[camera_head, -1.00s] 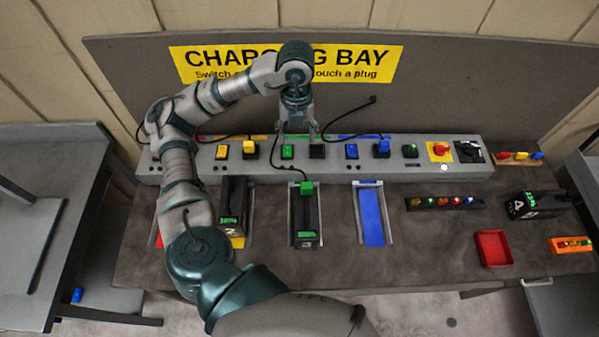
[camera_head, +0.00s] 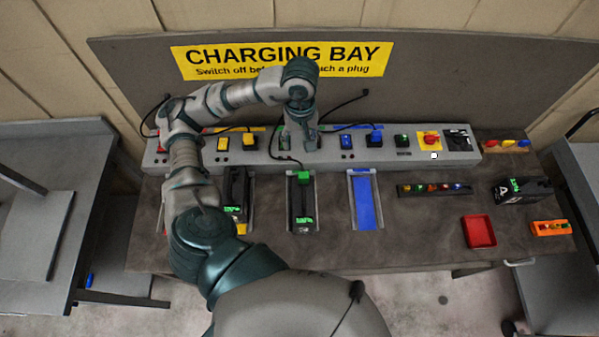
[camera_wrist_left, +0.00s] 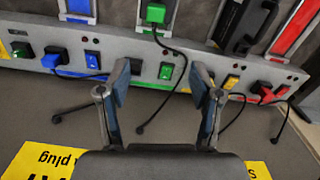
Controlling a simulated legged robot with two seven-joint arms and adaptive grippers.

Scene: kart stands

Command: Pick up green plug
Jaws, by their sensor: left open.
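The green plug (camera_head: 304,177) sits at the top end of the black battery (camera_head: 302,208) in the middle bay, with a black cable running from it. In the left wrist view the green plug (camera_wrist_left: 155,13) is at the top, beyond my fingertips. My left gripper (camera_head: 301,146) is at the charging strip, behind the plug and apart from it. In the left wrist view my left gripper (camera_wrist_left: 162,76) is open and empty, with the green switch (camera_wrist_left: 166,71) between its fingers. My right gripper is out of view.
The grey charging strip (camera_head: 436,158) carries yellow (camera_head: 250,140), blue (camera_head: 374,138) and red (camera_head: 430,138) plugs or knobs. Another battery (camera_head: 236,186) stands left, partly behind my arm. The blue bay (camera_head: 365,203) is empty. A red tray (camera_head: 479,231) is at right.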

